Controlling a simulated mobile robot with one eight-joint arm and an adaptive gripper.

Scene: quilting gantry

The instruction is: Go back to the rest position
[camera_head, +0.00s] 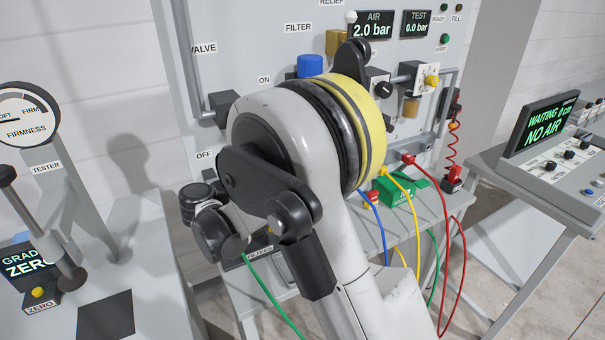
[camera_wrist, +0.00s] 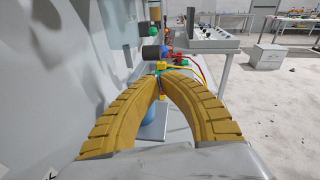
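My gripper (camera_wrist: 160,78) shows in the wrist view as two ribbed yellow fingers. They curve inward from the lower corners, and their tips come together near the middle. I see nothing held between them; small coloured parts show through the arch behind. In the head view my own arm fills the middle and I cannot make out the fingers there. The arm stands in front of the grey air panel (camera_head: 285,45) and hides part of it.
The tester (camera_head: 62,190) with its firmness dial (camera_head: 25,115) stands at left. A console (camera_head: 560,160) reading "NO AIR" stands at right. A green box (camera_head: 395,190) and blue, yellow, green and red hoses lie near my arm. Open floor (camera_wrist: 265,110) shows at right in the wrist view.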

